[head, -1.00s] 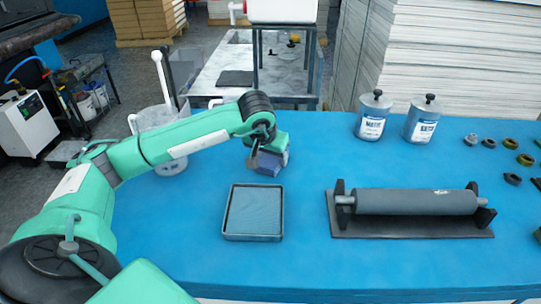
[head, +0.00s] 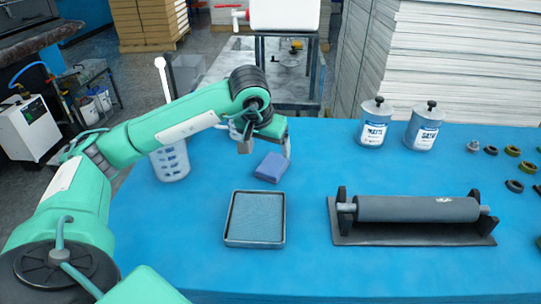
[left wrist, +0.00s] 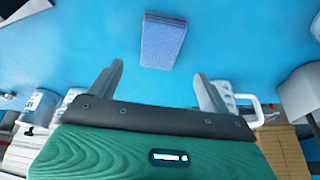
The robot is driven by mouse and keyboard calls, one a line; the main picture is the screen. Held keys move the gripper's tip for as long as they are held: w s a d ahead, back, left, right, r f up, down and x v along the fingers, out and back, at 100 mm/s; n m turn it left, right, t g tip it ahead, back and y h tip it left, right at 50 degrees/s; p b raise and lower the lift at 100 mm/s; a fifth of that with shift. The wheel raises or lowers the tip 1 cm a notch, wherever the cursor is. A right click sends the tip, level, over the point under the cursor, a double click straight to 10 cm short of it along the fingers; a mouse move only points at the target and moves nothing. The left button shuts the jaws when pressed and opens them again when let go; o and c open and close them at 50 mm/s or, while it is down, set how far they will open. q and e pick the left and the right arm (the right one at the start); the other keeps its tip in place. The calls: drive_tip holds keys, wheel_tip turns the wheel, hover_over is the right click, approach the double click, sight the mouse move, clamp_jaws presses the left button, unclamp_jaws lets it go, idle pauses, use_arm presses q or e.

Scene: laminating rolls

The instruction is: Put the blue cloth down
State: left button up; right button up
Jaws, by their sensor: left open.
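The folded blue cloth (head: 271,167) lies on the blue table, behind the shallow square tray. My left gripper (head: 266,150) is open and stands just above and behind the cloth, apart from it. In the left wrist view the cloth (left wrist: 163,41) lies flat beyond the two spread fingertips of the left gripper (left wrist: 160,75), with nothing between them. My right gripper is not in view.
The grey tray (head: 228,240) is in front of the cloth. A dark roller (head: 418,208) on its stand is to the right.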

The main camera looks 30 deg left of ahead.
use_arm(q)
drive_tip(key=shift+v, duration=1.65)
